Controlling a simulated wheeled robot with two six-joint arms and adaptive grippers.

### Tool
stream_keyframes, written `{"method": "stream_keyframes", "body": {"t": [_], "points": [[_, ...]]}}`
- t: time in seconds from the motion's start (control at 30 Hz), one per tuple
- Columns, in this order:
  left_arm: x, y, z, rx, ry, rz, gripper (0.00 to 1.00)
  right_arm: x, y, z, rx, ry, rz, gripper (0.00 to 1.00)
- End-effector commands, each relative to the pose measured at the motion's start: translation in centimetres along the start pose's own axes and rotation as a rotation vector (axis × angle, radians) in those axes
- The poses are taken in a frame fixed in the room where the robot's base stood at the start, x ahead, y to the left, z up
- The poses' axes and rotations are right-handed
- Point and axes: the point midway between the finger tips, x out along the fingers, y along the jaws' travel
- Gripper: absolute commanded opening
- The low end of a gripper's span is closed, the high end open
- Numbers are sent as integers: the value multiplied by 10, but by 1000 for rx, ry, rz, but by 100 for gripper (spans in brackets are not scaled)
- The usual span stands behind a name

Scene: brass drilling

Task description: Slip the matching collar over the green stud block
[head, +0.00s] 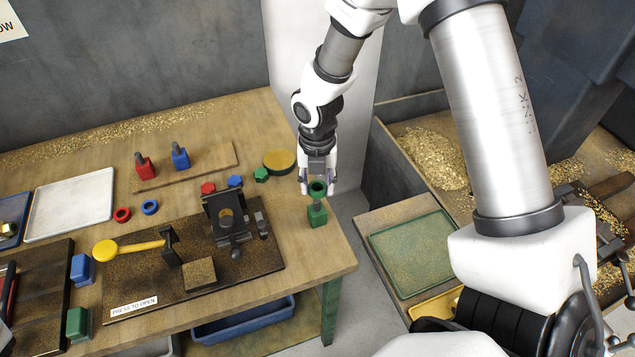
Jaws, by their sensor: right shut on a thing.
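The green stud block (317,216) stands upright near the right end of the wooden table, its grey stud pointing up. My right gripper (318,183) points down directly above it. It is shut on a green collar (318,188), held level at the top of the stud. From this angle I cannot tell whether the stud's tip is inside the collar or just below it. The collar is clearly above the block's body. My left gripper is not in view.
A brass disc (280,160) and a green nut (261,174) lie left of the gripper. A dark vise (226,214) stands on a board further left. Red (145,167) and blue (180,157) stud blocks stand behind. Red (122,214) and blue (149,207) collars lie left.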

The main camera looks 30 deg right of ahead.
Motion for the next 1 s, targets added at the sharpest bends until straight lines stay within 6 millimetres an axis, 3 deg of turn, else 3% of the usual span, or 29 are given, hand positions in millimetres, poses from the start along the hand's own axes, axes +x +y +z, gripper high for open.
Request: {"method": "stream_keyframes", "body": {"t": [0.37,0.7,1.0], "points": [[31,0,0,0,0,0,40,26,0,0,0,1,0,6],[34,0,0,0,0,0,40,43,0,0,-1,0,-1,6],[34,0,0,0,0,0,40,44,0,0,-1,0,0,6]]}}
